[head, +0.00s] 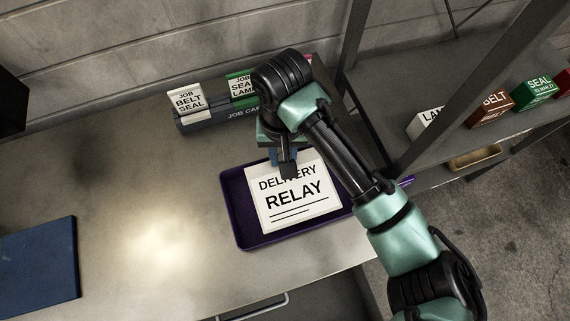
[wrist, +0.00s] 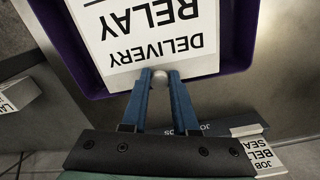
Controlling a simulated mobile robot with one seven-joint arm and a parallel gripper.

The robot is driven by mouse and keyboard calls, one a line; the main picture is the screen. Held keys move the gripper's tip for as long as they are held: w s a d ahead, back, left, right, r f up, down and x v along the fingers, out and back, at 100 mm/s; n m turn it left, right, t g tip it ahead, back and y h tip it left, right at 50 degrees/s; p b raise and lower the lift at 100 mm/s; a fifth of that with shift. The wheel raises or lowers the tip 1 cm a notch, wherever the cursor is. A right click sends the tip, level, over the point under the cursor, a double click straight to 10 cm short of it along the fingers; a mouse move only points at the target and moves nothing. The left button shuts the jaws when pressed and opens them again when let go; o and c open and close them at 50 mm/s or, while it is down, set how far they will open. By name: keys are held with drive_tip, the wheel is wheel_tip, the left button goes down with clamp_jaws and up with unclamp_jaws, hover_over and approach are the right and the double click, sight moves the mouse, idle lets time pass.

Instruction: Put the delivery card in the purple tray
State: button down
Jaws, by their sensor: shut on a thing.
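The delivery card (head: 293,205) is white with black print reading "DELIVERY RELAY". In the head view it appears over the purple tray (head: 243,226), inside its rim outline; I cannot tell whether it touches the tray floor. My gripper (head: 287,172) is at the card's top edge, pointing down. In the wrist view the card (wrist: 150,55) is upside down, and the blue fingers (wrist: 160,78) are shut on a small pale rounded part at its edge. The tray's rim also shows in the wrist view (wrist: 240,35). My arm hides the tray's right part.
A job card holder (head: 222,119) with several cards stands behind the tray. A blue mat or board (head: 38,268) lies at the left. A shelf at the right holds labelled boxes (head: 492,106). The table between board and tray is clear.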

drive_tip(key=shift+f, duration=2.5)
drive_tip(key=shift+w+f, duration=0.1)
drive_tip(key=c, duration=0.7)
unclamp_jaws()
wheel_tip(320, 180, up, 12)
drive_tip(key=shift+r, duration=0.15)
